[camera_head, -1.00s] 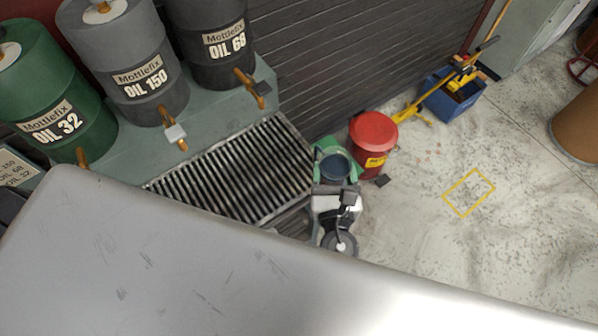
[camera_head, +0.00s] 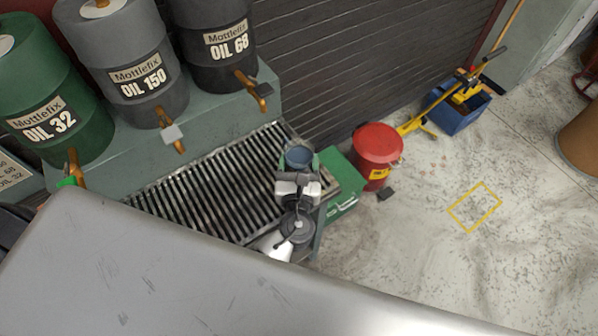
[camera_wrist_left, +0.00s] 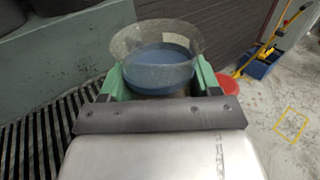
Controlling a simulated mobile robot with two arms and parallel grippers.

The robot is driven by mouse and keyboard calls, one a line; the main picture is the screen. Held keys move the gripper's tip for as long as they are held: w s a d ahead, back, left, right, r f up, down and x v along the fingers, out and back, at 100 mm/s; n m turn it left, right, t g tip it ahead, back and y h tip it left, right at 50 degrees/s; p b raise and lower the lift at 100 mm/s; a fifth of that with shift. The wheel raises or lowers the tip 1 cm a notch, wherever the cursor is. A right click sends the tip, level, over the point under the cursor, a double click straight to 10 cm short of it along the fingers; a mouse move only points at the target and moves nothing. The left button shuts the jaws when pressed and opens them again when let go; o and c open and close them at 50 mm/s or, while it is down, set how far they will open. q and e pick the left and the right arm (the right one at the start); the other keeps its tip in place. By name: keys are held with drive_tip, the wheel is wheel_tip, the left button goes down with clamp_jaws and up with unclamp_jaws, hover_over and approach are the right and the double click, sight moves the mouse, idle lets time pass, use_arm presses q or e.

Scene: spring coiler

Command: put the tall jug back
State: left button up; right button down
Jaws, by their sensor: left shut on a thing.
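My left gripper (camera_head: 299,170) is shut on a jug (camera_head: 299,156), a clear round vessel with dark blue inside. In the left wrist view the jug (camera_wrist_left: 155,48) sits upright or nearly so between the green fingers of the gripper (camera_wrist_left: 158,82), its clear rim above the blue. In the head view the jug appears over the right end of a slatted metal grate (camera_head: 205,180). Its base is hidden, so I cannot tell its height above the grate. My right gripper does not show.
Drums marked OIL 32 (camera_head: 45,90), OIL 150 (camera_head: 125,85) and OIL 68 (camera_head: 210,60) stand on a ledge behind the grate. A green box (camera_head: 343,190) and red bin (camera_head: 378,150) are right of the grate. A blue bucket (camera_head: 458,115) stands further right. Open floor lies right.

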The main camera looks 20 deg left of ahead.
use_arm(q)
wheel_tip(320, 180, down, 4)
drive_tip(key=b, duration=0.2)
drive_tip(key=shift+r+b, duration=0.2)
drive_tip(key=shift+b, duration=0.15)
drive_tip(key=shift+r, duration=0.15)
drive_tip(key=o, duration=1)
